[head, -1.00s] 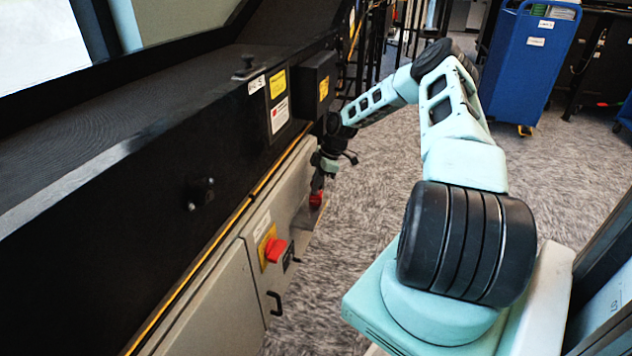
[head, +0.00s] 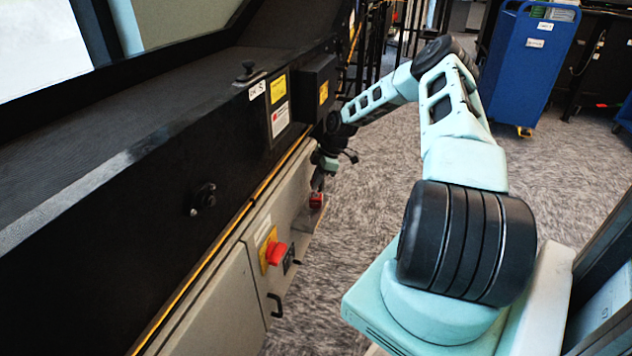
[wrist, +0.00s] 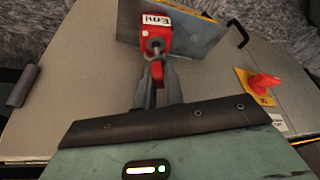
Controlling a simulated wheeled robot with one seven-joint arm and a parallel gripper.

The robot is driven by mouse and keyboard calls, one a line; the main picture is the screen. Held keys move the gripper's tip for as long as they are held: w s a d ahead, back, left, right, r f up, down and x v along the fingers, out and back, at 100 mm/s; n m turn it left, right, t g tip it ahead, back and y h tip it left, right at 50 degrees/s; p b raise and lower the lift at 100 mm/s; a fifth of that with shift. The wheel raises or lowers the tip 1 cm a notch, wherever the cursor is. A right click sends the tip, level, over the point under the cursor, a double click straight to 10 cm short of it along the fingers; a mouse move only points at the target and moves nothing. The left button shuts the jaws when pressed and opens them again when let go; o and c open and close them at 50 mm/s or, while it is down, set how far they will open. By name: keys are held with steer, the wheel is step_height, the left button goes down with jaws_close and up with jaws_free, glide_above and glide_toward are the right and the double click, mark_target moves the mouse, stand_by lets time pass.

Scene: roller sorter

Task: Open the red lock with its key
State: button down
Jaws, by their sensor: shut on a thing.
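The red lock (wrist: 156,33) has a white label and shows at the top of the wrist view, in front of a grey metal plate. It is a small red block (head: 316,200) low beside the grey cabinet in the head view. My gripper (wrist: 157,84) is shut on a small, partly hidden piece with a red part (wrist: 159,72), likely the key. A silvery part lies between the fingertips and the round face of the lock. I cannot tell how deep the key sits. In the head view my gripper (head: 318,181) is just above the lock.
A red rotary switch on a yellow plate (head: 273,251) is on the grey cabinet, nearer than the lock; it also shows in the wrist view (wrist: 262,84). Black handles (head: 275,304) stick out. A blue cart (head: 532,65) stands far right. Carpet (head: 390,170) is clear right of the cabinet.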

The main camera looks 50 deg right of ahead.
steer(key=shift+r+p, duration=1.2)
steer(key=shift+r, duration=0.45)
